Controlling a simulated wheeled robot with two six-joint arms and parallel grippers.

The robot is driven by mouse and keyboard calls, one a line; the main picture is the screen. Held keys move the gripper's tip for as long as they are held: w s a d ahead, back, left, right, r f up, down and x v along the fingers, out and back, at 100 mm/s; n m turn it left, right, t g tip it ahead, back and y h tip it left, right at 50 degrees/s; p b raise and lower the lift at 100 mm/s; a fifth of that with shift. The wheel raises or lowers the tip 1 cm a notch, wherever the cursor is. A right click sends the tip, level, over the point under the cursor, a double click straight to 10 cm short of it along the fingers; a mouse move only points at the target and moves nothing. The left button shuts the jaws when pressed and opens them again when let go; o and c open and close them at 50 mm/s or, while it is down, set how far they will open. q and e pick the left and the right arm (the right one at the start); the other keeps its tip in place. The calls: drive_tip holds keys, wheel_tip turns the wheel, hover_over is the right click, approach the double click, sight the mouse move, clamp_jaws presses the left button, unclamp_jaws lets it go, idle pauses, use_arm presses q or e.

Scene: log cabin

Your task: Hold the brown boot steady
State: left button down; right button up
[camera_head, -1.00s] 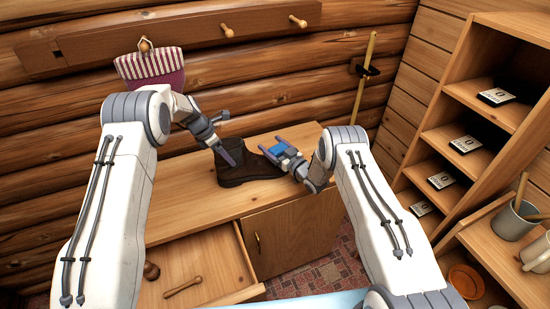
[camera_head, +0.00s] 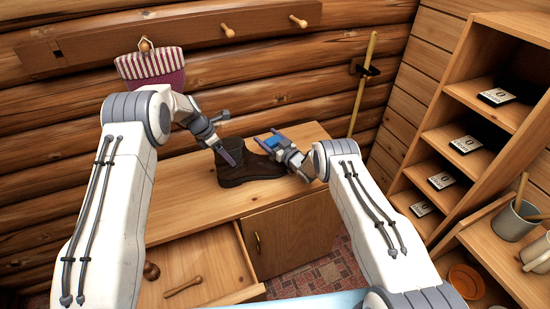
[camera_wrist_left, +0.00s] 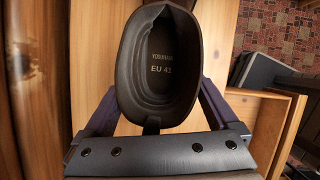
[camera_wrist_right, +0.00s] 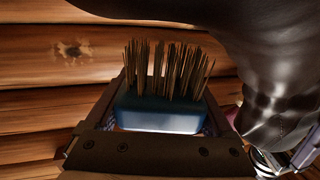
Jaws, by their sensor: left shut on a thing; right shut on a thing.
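The dark brown boot (camera_head: 245,168) stands upright on the wooden cabinet top, toe to the right. My left gripper (camera_head: 229,156) is shut on the boot's shaft. In the left wrist view the boot's opening (camera_wrist_left: 160,62) lies between the fingers, with "EU 41" on the insole. My right gripper (camera_head: 268,143) is shut on a blue brush (camera_head: 274,142) over the boot's front. In the right wrist view the brush (camera_wrist_right: 160,113) has its brown bristles pointing up in the picture, beside the boot's dark leather (camera_wrist_right: 265,65). I cannot tell whether the bristles touch it.
The cabinet top (camera_head: 185,203) is otherwise clear. Below it a drawer (camera_head: 205,255) stands open with a wooden piece (camera_head: 183,287) and a round brown item (camera_head: 151,271). A shelf unit (camera_head: 468,75) and a grey mug (camera_head: 512,222) stand at right.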

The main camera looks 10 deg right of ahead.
sight(272, 148)
drive_tip(key=shift+w+a, duration=0.15)
drive_tip(key=shift+w, duration=0.4)
drive_tip(key=shift+s, duration=0.1)
drive_tip(key=shift+s+d+f, duration=0.15)
drive_tip(key=shift+s+d, duration=0.1)
drive_tip(key=shift+s, duration=0.4)
drive_tip(key=shift+s+d+f, duration=0.1)
drive_tip(key=shift+s+f, duration=0.05)
drive_tip(key=shift+s, duration=0.45)
drive_tip(key=shift+s+d+f, duration=0.1)
drive_tip(key=shift+s+f, duration=0.05)
drive_tip(key=shift+s, duration=0.45)
drive_tip(key=shift+s+d, duration=0.25)
drive_tip(key=shift+s, duration=1.05)
drive_tip(key=shift+w+d+r, duration=0.1)
drive_tip(key=shift+r, duration=1.85)
drive_tip(key=shift+w+d+r, duration=0.1)
drive_tip(key=shift+r, duration=1.8)
